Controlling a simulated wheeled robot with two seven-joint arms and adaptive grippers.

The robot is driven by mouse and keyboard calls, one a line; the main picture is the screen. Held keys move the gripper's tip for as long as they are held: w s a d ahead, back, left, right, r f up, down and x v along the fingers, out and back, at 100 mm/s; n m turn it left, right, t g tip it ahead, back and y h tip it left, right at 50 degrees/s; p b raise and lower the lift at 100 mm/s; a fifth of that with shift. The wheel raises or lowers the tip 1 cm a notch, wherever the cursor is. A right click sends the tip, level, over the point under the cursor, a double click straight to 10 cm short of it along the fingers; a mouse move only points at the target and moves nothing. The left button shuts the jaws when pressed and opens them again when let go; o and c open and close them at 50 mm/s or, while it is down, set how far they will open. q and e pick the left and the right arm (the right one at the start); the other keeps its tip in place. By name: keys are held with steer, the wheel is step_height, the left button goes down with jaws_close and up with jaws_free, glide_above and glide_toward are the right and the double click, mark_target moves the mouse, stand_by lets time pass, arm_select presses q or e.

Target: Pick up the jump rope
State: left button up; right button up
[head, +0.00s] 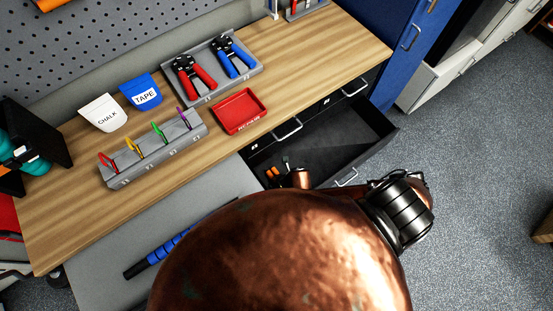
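I cannot make out a jump rope for certain. Small orange and black pieces (272,173) lie at the left end of the open black drawer (345,135); they are too small and too hidden to identify. A blue and black rod (172,246) lies on the grey surface below the bench, partly behind my copper arm. That arm, with a black banded joint, fills the lower middle and hides part of the drawer. Neither gripper can be made out.
The wooden workbench (70,215) holds a grey rack (150,160) of coloured clips, CHALK (103,113) and TAPE (141,92) holders, a red tray (239,111) and a grey tray (205,97) with red-handled and blue-handled tools.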

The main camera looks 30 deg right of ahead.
steer(key=shift+b+x, duration=0.3)
steer(key=shift+x, duration=0.7)
steer(key=x, duration=0.1)
steer(key=b+x, duration=0.1)
steer(key=x, duration=0.1)
steer(key=shift+s+f, duration=0.3)
steer(key=shift+f, duration=0.15)
steer(key=shift+w+f+b, duration=0.2)
steer(key=shift+f+b, duration=0.15)
steer(key=shift+b, duration=0.05)
arm_select(q)
steer(key=shift+s+f, duration=0.25)
steer(key=shift+f, duration=0.35)
steer(key=shift+s+f, duration=0.2)
steer(key=shift+f, duration=0.4)
arm_select(e)
steer(key=c, duration=1.4)
